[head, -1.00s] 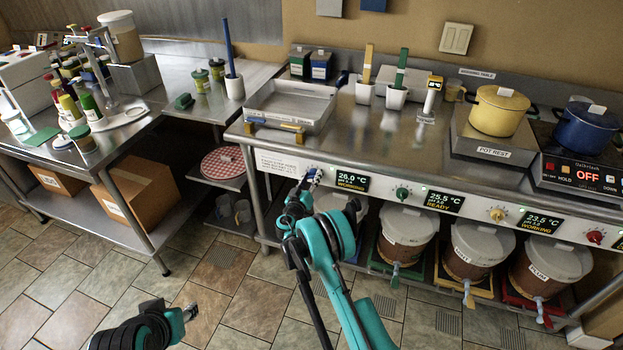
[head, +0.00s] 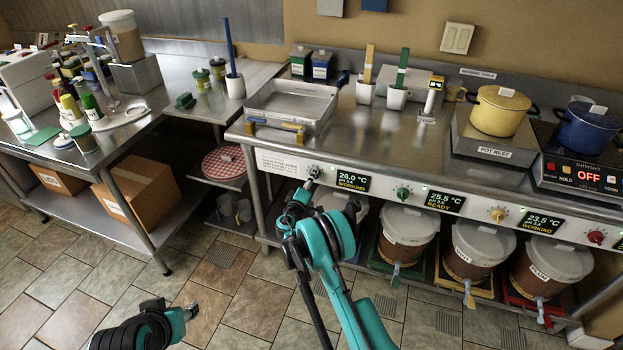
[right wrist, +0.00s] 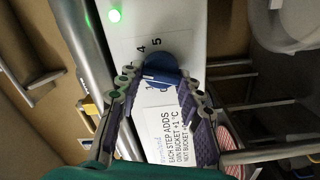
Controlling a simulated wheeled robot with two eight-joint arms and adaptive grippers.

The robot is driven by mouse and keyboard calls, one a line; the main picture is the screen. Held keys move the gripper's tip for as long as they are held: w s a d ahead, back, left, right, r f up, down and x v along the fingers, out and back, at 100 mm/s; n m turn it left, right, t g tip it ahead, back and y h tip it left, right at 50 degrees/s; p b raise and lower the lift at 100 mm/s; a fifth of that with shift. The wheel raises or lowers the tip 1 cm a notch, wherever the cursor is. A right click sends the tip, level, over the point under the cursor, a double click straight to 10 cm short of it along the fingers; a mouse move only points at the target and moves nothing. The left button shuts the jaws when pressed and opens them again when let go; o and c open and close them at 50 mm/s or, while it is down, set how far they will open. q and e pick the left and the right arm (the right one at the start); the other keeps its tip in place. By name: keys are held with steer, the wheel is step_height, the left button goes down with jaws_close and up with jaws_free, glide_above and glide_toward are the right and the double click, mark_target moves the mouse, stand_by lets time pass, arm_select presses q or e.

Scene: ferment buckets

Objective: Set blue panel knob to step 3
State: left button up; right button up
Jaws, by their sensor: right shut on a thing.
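The blue panel knob (right wrist: 158,68) sits on the white panel strip in the right wrist view, its bar lying nearly level in the picture. The printed numbers 4 and 5 show above it; the other step marks are mostly covered. My right gripper (right wrist: 158,80) is shut on the knob, a purple-padded finger on each side. In the head view my right gripper (head: 311,177) is at the left end of the panel and hides the knob. My left gripper (head: 190,311) is low over the floor, away from the panel; its jaw opening is unclear.
The display beside the knob (head: 352,182) reads 26.0 °C, WORKING. Green (head: 403,193), yellow (head: 498,214) and red (head: 596,237) knobs sit farther right. Lidded buckets (head: 408,225) stand below the panel. A label (right wrist: 180,140) says each step adds +1 °C.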

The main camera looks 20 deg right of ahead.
stand_by(0.4)
steer(key=o, duration=1.1)
steer(key=shift+o, duration=0.2)
steer(key=v, duration=1.2)
